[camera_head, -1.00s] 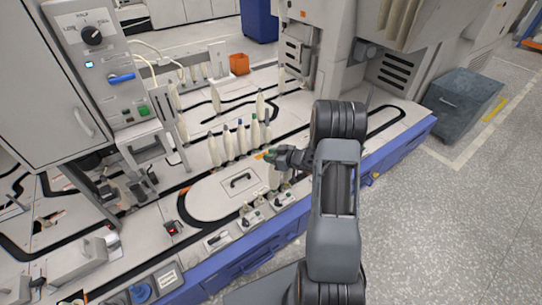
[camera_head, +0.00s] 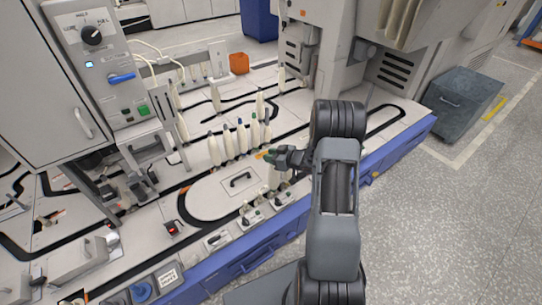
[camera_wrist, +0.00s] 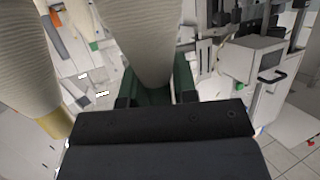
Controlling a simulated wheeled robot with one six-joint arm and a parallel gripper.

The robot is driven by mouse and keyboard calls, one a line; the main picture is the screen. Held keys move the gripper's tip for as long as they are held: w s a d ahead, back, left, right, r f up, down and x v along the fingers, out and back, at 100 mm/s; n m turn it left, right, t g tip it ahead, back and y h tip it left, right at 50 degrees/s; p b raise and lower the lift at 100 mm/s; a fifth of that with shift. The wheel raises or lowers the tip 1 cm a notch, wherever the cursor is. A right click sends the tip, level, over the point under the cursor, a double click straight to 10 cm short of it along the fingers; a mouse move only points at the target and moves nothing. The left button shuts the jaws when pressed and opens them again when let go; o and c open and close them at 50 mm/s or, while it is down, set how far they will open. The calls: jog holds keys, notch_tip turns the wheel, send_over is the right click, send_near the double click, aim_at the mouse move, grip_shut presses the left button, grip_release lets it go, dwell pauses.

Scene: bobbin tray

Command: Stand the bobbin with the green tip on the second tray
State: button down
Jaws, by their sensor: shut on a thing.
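My gripper (camera_head: 274,158) is shut on a cream bobbin (camera_head: 273,175), which hangs upright just above the front of the machine deck. In the wrist view the held bobbin (camera_wrist: 148,40) sits between the green finger pads (camera_wrist: 152,92). Its tip is hidden, so I cannot tell its colour. Small trays (camera_head: 250,216) with pegs and green marks stand in a short row at the deck's front edge, below and left of the bobbin. I cannot tell which is the second tray, or whether the bobbin touches one.
Several cream bobbins (camera_head: 228,142) stand in a row just behind my gripper, some with blue or dark tips. One bobbin (camera_wrist: 28,55) is close at the left in the wrist view. A flat oval plate with a handle (camera_head: 215,198) lies left. An orange box (camera_head: 239,64) stands behind.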

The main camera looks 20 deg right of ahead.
jog(key=shift+f, duration=0.4)
jog(key=c, duration=1.2)
grip_release()
jog(key=shift+r, duration=0.1)
jog(key=shift+p+v, duration=0.7)
jog(key=shift+v, duration=0.75)
jog(key=shift+p+v, duration=2.05)
jog(key=shift+v, duration=2)
